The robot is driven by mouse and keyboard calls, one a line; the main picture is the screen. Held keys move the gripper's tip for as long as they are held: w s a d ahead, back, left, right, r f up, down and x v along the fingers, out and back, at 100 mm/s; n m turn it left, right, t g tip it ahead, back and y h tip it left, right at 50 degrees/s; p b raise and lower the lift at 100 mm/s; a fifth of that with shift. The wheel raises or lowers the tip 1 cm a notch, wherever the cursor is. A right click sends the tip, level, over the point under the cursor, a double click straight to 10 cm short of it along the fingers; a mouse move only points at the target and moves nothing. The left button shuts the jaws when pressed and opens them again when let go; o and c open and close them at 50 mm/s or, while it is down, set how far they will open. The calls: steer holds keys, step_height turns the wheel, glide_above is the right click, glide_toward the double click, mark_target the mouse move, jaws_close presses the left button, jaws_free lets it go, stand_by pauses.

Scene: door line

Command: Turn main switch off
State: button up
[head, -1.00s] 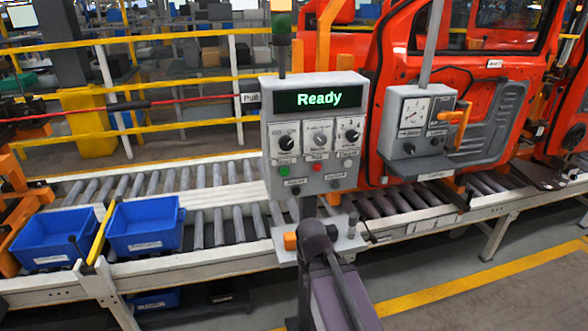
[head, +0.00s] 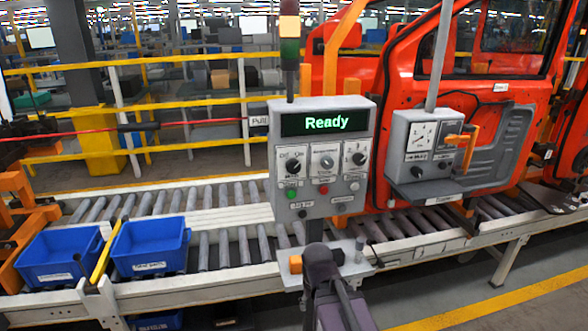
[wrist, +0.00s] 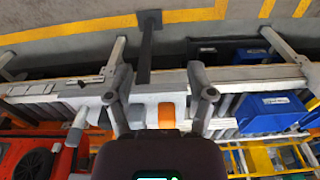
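The grey control panel (head: 323,203) stands in the middle of the head view with a lit display (head: 326,122) reading "Ready". Below the display are three rotary knobs. The left black knob (head: 293,166) has a label that seems to read Off and On; its pointer direction is too small to tell. The middle knob (head: 327,162) is grey and the right knob (head: 359,159) is black. My gripper shows in the wrist view (wrist: 160,82) with its two fingers wide apart and nothing between them. It is low in front of the panel, not touching the knobs.
A second box with a gauge and orange handle (head: 424,150) hangs to the right before the red car door. Two blue bins (head: 150,247) stand left on the roller conveyor (head: 240,245). Open floor lies front right.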

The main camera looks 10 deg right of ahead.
steer(key=shift+o, duration=0.6)
steer(key=w+r+t, duration=0.1)
steer(key=w+t, duration=0.4)
steer(key=w, duration=0.3)
steer(key=shift+d+r+b, duration=0.15)
steer(key=shift+d+b, duration=0.2)
steer(key=shift+b, duration=0.05)
steer(key=t+b, duration=0.2)
steer(key=t, duration=1.5)
glide_toward(294, 170)
steer(key=shift+s+d+f+y, duration=0.15)
steer(key=shift+s+f+y, duration=0.05)
steer(key=shift+s, duration=0.45)
steer(key=shift+s+d+f+y, duration=0.1)
steer(key=shift+s+f+y, duration=0.15)
steer(key=shift+s, duration=0.4)
steer(key=shift+w, duration=0.15)
steer(key=p+x, duration=0.5)
steer(key=x, duration=0.8)
steer(key=shift+w+r, duration=0.1)
steer(key=shift+w, duration=0.2)
steer(key=c, duration=1.1)
